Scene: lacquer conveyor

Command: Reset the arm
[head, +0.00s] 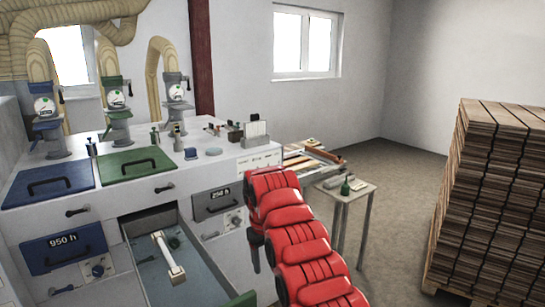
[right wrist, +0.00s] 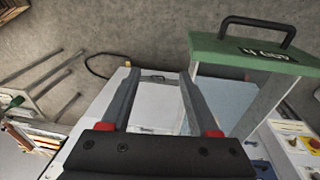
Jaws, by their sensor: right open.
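My right arm (head: 290,235), with red segmented covers, reaches in from the lower right in the head view. Its gripper is mostly hidden behind the arm there. In the right wrist view my right gripper (right wrist: 160,74) shows two dark fingers spread apart, with nothing held between them. Behind the fingers is a pale grey panel. A pulled-out drawer with a green front (right wrist: 250,55) and black handle is beside the fingers, on the right of that view. My left gripper is not in view.
The open drawer (head: 205,270) juts from the white machine (head: 155,190) and holds a white bar (head: 167,254). A small table (head: 345,190) with a green bottle stands behind my arm. Stacked boards (head: 490,190) rise at the right. Floor between them is clear.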

